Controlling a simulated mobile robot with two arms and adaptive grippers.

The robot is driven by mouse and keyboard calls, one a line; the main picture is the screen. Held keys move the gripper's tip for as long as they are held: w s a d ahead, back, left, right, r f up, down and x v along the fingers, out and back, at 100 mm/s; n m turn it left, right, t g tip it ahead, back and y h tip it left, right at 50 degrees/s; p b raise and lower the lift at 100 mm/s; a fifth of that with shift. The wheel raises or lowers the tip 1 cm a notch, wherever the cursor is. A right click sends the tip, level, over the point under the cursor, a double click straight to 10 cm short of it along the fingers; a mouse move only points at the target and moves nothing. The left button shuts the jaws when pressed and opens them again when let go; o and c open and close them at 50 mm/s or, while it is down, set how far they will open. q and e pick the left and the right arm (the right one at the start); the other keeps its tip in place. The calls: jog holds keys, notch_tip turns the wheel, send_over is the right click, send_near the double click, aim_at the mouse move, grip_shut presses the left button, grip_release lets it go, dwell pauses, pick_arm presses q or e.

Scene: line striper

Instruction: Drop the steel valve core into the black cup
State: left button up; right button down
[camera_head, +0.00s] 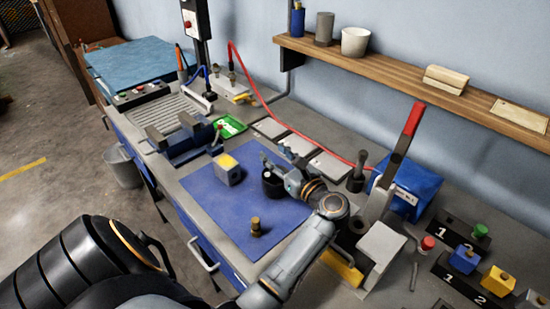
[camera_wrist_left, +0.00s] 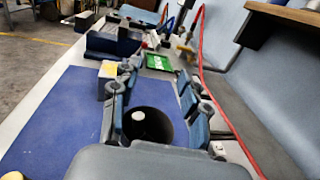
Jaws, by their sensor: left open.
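The black cup (camera_head: 272,188) stands on the blue mat in the head view. In the left wrist view the cup's dark round opening (camera_wrist_left: 152,128) lies between my open fingers. A small pale round thing (camera_wrist_left: 139,116) shows inside that opening; it looks like the steel valve core, but I cannot be sure. My left gripper (camera_head: 278,174) is open at the cup, with its fingers on either side of the cup's rim in the left wrist view (camera_wrist_left: 155,100). I cannot tell whether they touch it. My right gripper is not in view.
The blue mat (camera_head: 205,205) also holds a grey block with a yellow top (camera_head: 228,170) and a small brass piece (camera_head: 256,227). A vise (camera_head: 178,138) and green tray (camera_head: 229,127) stand behind. A lever press with red handle (camera_head: 412,120) stands to the right.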

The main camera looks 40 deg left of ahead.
pick_arm(q)
jog(key=v, duration=0.4)
jog(key=shift+d, duration=0.3)
jog(key=shift+s, duration=0.15)
